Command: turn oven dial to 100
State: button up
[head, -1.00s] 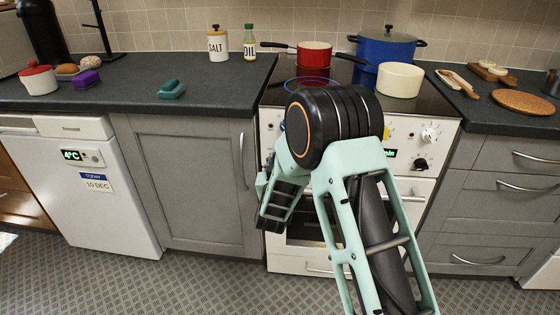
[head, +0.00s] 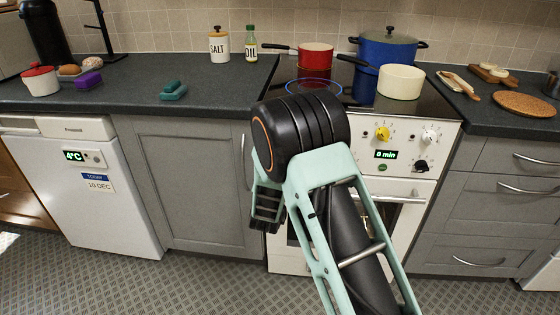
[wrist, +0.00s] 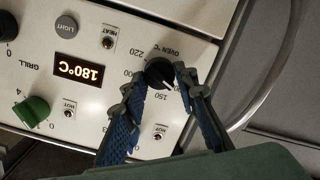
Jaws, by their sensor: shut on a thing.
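In the wrist view, which shows the panel turned roughly upside down, the black oven dial (wrist: 159,73) sits on the white panel beside the "OVEN °C" lettering. Numbers ring it, partly covered by the fingers. A pale mark on the dial points toward the lower right of the picture. My gripper (wrist: 160,80) has its two fingertips on either side of the dial, closed on it. The lit display (wrist: 78,71) reads 180°C. In the head view my arm hides the dial and the gripper.
A green grill knob (wrist: 32,112) and a light button (wrist: 66,27) are on the panel. A curved metal handle (wrist: 285,75) runs beside it. Pots stand on the hob.

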jog(key=o, duration=1.2)
jog(key=shift+c, duration=0.2)
jog(key=shift+s, duration=0.1)
jog(key=s+r, duration=0.1)
jog(key=s, duration=1)
jog(key=shift+s+a+r, duration=0.15)
jog(key=shift+s+r, duration=0.15)
jog(key=shift+s, duration=0.05)
